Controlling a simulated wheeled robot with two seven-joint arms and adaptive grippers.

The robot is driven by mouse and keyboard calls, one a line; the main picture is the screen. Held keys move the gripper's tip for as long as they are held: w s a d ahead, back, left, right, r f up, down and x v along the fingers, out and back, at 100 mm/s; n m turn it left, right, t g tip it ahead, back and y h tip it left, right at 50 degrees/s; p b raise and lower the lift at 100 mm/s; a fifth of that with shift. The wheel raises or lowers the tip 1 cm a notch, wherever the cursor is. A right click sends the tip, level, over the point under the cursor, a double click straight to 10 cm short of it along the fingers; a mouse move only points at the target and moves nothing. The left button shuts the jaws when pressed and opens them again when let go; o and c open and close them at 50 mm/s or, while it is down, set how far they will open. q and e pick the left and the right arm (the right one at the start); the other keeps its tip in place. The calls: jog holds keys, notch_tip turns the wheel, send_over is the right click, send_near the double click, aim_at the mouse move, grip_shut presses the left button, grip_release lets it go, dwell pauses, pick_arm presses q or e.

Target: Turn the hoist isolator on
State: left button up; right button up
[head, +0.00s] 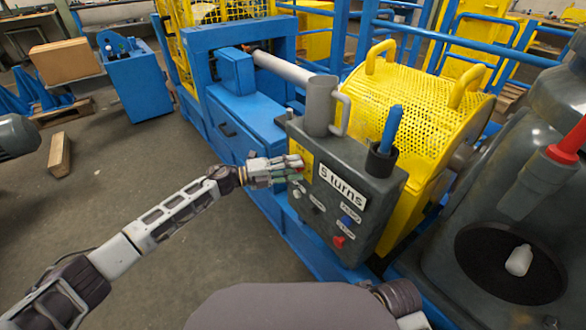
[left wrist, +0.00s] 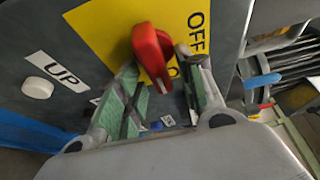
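The hoist isolator is a red rotary handle (left wrist: 150,52) on a yellow plate (left wrist: 98,28) marked OFF in the left wrist view. Its other marking is mostly hidden behind the handle and fingers. My left gripper (left wrist: 160,98) is open, with its green-padded fingers on either side of the handle's lower end. Gaps show beside the handle, and I cannot tell whether either pad touches it. In the head view my left gripper (head: 298,169) is at the left side of the grey control box (head: 345,190) and mostly hides the handle. My right gripper is not in view.
A white button (left wrist: 38,88) beside an UP label is left of the isolator in the wrist view. The box also carries a blue button (head: 347,220), a red button (head: 338,241) and a blue-handled tool in a holder (head: 381,158). A yellow mesh guard (head: 410,100) stands behind.

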pick_arm(q)
jog(key=shift+a, duration=0.15)
jog(key=v, duration=1.1)
jog(key=shift+s+a, duration=0.2)
jog(key=shift+a, duration=0.15)
dwell(0.4)
